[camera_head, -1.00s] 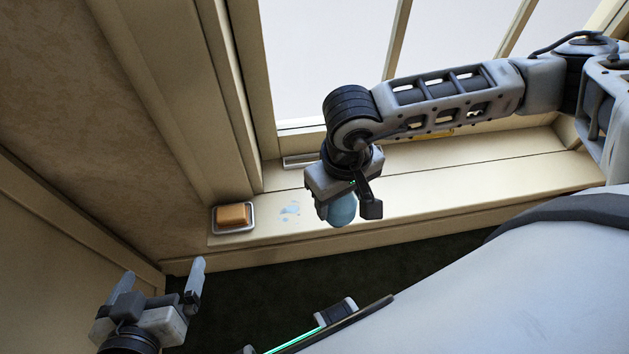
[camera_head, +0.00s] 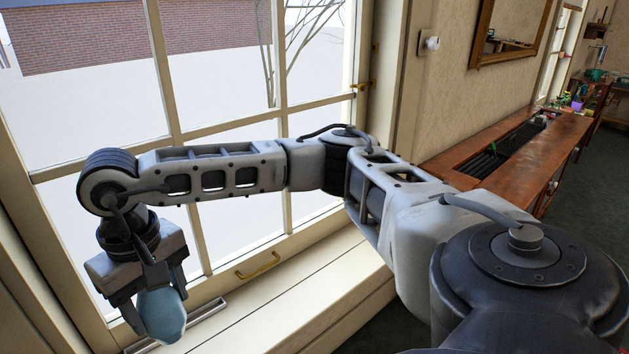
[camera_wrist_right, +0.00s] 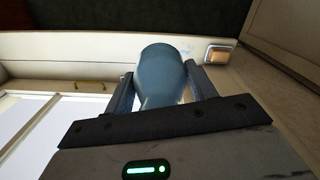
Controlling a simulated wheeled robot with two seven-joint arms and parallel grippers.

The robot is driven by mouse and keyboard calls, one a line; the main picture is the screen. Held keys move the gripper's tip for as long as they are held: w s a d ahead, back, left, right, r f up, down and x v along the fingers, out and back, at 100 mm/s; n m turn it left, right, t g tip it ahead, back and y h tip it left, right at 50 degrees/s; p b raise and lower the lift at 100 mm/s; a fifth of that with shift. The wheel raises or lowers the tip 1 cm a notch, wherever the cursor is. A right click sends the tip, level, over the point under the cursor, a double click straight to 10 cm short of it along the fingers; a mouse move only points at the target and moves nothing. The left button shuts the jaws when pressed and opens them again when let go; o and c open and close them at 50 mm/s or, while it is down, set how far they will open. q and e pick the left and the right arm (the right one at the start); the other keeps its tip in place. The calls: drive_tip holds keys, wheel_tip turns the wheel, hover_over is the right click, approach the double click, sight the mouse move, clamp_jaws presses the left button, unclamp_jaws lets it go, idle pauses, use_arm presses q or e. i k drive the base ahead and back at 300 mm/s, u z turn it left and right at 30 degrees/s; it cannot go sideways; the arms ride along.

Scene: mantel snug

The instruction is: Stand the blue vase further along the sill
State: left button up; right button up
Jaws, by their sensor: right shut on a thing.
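The blue vase (camera_head: 162,314) is between the fingers of my right gripper (camera_head: 150,305) at the lower left of the head view. In the right wrist view the vase (camera_wrist_right: 162,75) sits between both fingers of the right gripper (camera_wrist_right: 160,88), which is shut on it. The cream sill (camera_head: 290,313) runs below the window. I cannot tell whether the vase touches the sill. My left gripper is outside both current views.
A soap bar in a small dish (camera_wrist_right: 217,52) lies by the sill's end in the right wrist view. A brass window handle (camera_head: 257,266) sits low on the frame. The sill right of the vase looks clear. A wooden counter (camera_head: 510,150) stands farther right.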

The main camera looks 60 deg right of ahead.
sight(250, 325)
drive_tip(key=k, duration=0.65)
drive_tip(key=z, duration=1.95)
drive_tip(key=i, duration=1.15)
drive_tip(key=u, duration=0.6)
